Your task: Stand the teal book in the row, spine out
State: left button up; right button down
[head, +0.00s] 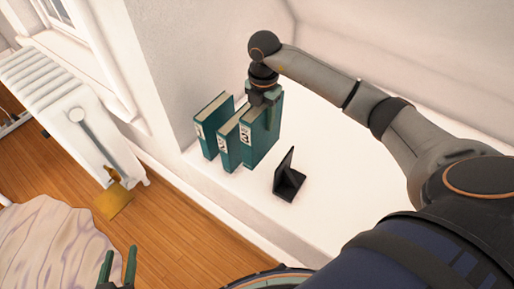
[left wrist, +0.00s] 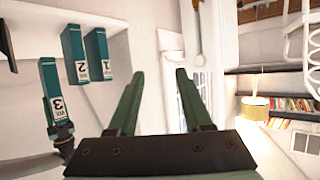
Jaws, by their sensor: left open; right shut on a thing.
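The teal book labelled 3 (head: 260,136) is upright in my right gripper (head: 264,102), which is shut on its top. Its labelled spine faces out; it also shows in the left wrist view (left wrist: 50,80). Two more teal books, number 1 (head: 211,124) and number 2 (head: 229,145), stand to its left on the white ledge (head: 335,190), spines out, and appear in the left wrist view as book 1 (left wrist: 97,55) and book 2 (left wrist: 74,52). I cannot tell whether book 3 touches the ledge. My left gripper (head: 119,262) is open and empty, low at left.
A black bookend (head: 289,180) stands on the ledge to the right of the books, with a gap. The wall rises behind and left. A radiator (head: 75,110) stands at the left. The ledge's right part is clear.

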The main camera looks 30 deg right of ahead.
aim_at(262, 143)
notch_tip(262, 143, down, 6)
jog(key=shift+f+b, duration=0.1)
jog(key=shift+b, duration=0.65)
notch_tip(262, 143, down, 4)
jog(key=shift+w+r+b, duration=0.1)
jog(key=shift+r+b, duration=0.05)
jog(key=shift+b, duration=0.35)
pick_arm(q)
notch_tip(262, 143, up, 15)
jog(key=w+m+t+h, duration=0.2)
jog(key=t, duration=0.4)
jog(key=shift+w+d+f+m+h, duration=0.15)
jog(key=shift+w+d+m+h, duration=0.05)
jog(key=shift+w+m+h, duration=0.1)
jog(key=shift+r, duration=0.2)
pick_arm(e)
jog(key=shift+f, duration=0.3)
jog(key=shift+c, duration=2)
grip_release()
pick_arm(q)
jog(key=shift+r, duration=0.1)
